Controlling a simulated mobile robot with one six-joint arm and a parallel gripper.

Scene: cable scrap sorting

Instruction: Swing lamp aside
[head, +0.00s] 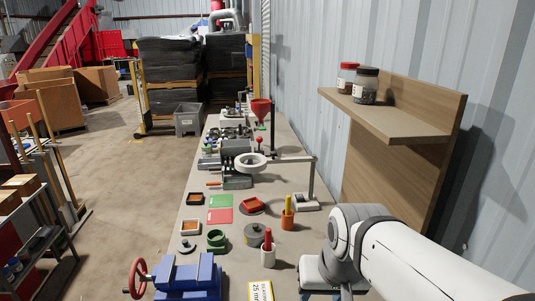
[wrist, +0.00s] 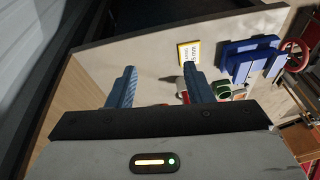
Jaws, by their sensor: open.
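The lamp (head: 251,163) is a white ring head at the middle of the bench in the head view. A thin horizontal arm joins it to a grey upright post (head: 311,180) on its right, standing on a pale base (head: 306,202). The ring hangs over the bench beside a grey machine. I cannot make out the lamp in the wrist view. My gripper (wrist: 160,85) shows there with two blue ribbed fingers wide apart and nothing between them. In the head view my white arm enters at the lower right, and the fingers are not seen.
The bench (head: 285,145) runs along a corrugated wall. A wooden shelf (head: 390,122) with two jars juts out at right.

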